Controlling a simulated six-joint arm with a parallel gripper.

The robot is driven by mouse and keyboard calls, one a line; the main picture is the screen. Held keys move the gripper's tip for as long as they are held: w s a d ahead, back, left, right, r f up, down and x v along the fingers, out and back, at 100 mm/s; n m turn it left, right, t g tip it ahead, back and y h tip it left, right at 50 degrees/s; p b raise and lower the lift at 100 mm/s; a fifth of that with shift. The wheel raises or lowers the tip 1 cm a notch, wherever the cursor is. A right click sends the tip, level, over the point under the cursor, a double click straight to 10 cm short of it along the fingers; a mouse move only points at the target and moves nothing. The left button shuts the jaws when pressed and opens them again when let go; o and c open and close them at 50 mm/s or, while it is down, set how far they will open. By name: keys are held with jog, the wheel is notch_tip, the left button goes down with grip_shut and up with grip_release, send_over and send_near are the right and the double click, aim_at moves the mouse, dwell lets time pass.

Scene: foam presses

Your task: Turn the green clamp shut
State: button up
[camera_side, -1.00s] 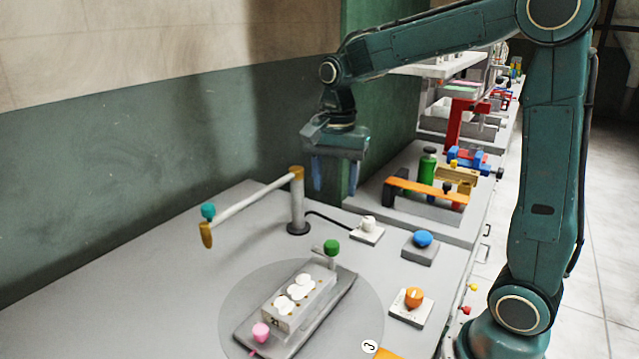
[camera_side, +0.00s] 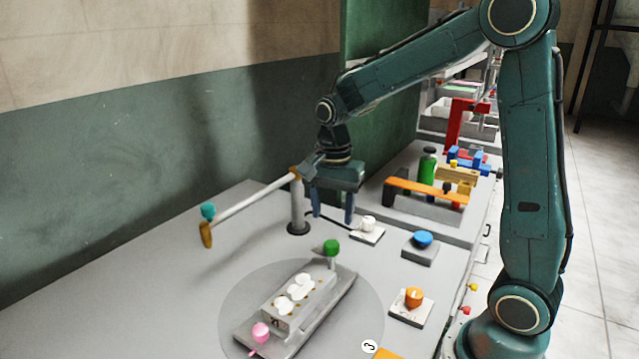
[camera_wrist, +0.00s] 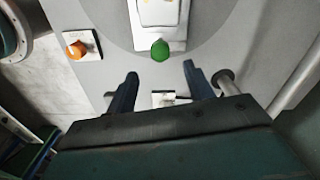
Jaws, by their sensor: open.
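The green clamp (camera_side: 331,247) is a round green knob on a short arm at the far end of a grey mould block (camera_side: 306,304). The wrist view shows the green clamp (camera_wrist: 160,50) from above, ahead of the fingertips and roughly centred between them. My gripper (camera_side: 332,219) is open and empty, above the table and behind the green clamp, near the grey post. It also shows in the wrist view (camera_wrist: 160,72). A pink clamp (camera_side: 261,331) is at the near end of the block. White round pieces lie on the block's top.
A white switch (camera_side: 368,224), blue button (camera_side: 423,239) and orange dial (camera_side: 414,298) are right of the block. A green bottle and orange bar stand behind.

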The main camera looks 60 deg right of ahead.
aim_at(332, 243)
notch_tip(332, 243, down, 8)
jog(key=shift+r, duration=0.25)
jog(key=c, duration=1)
